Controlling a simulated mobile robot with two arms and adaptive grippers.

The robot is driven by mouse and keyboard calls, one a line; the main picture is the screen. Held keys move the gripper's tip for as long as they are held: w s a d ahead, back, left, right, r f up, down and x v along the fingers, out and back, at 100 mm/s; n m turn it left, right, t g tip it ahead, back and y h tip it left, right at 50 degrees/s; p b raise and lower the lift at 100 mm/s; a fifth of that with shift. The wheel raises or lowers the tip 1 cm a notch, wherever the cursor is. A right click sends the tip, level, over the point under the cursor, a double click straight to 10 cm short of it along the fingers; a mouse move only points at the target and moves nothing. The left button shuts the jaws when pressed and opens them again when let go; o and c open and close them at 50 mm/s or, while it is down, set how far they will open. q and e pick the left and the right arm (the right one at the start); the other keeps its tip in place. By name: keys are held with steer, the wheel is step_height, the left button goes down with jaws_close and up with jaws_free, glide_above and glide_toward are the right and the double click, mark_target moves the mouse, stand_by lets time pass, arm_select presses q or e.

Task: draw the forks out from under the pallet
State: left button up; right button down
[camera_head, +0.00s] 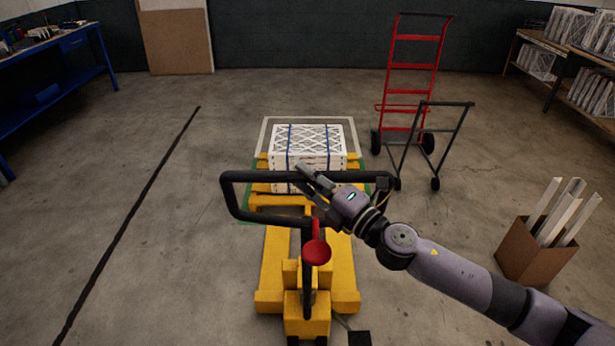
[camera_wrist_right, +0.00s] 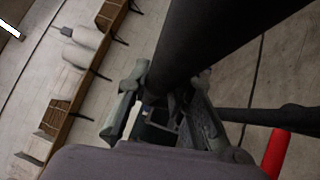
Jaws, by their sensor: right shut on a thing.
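The yellow pallet truck (camera_head: 275,262) stands in the middle of the head view, its two forks pointing away from me. The yellow pallet (camera_head: 262,200) lies beyond it, bearing white boxed filters (camera_head: 308,145) with blue straps. The handle and my arm partly hide where forks and pallet meet, so I cannot tell how far the forks reach under. My right gripper (camera_head: 312,178) is shut on the far bar of the black loop handle (camera_head: 232,200). In the right wrist view, the gripper's fingers (camera_wrist_right: 165,112) close around the black bar (camera_wrist_right: 205,45). My left gripper is not in view.
A red hand truck (camera_head: 413,65) and a black-framed cart (camera_head: 435,140) stand back right. A cardboard box with white strips (camera_head: 535,250) stands at the right. A blue bench (camera_head: 80,50) is far left. The floor left of the truck is clear, with a black line.

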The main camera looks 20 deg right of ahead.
steer(key=s, duration=0.1)
steer(key=s+a, duration=0.1)
steer(key=s, duration=0.1)
steer(key=shift+s+f, duration=0.1)
steer(key=shift+f, duration=0.05)
steer(key=c, duration=1.8)
jaws_free()
steer(key=shift+s, duration=0.1)
steer(key=o, duration=0.4)
steer(key=shift+w+d, duration=0.1)
steer(key=shift+w, duration=0.2)
steer(key=shift+v, duration=5.95)
